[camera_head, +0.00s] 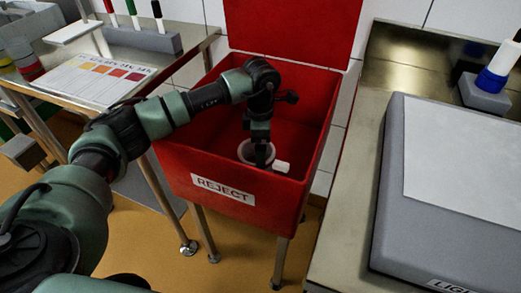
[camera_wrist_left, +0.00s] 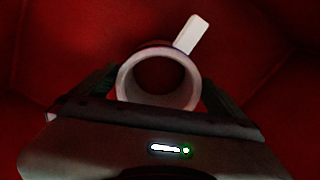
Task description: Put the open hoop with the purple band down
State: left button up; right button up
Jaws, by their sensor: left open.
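A white open hoop (camera_head: 244,152) with a pale tab is down inside the red reject bin (camera_head: 232,192). In the left wrist view the hoop (camera_wrist_left: 165,101) shows as a ring with red bin surface around it, its tab (camera_wrist_left: 192,34) pointing up and right. A thin bluish-purple trace shows near the tab's base; the rest of any band is hidden. My left gripper (camera_head: 261,158) reaches down into the bin at the hoop. Its fingers (camera_wrist_left: 158,92) are open, one on each side of the hoop. I cannot tell whether they touch it. My right gripper is not in view.
The bin's raised red lid (camera_head: 292,28) stands behind it. At right, a metal bench holds a grey light box (camera_head: 445,215) and a blue-banded white object (camera_head: 491,80). At left, a table carries a colour chart (camera_head: 95,78) and a grey marker holder (camera_head: 150,40).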

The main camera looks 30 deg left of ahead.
pick_arm(q)
notch_tip(320, 180, up, 11)
jog(key=p, duration=0.1)
jog(key=shift+r, duration=0.15)
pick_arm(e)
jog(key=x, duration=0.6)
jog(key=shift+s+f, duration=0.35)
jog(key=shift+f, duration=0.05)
pick_arm(q)
jog(key=shift+p, duration=0.3)
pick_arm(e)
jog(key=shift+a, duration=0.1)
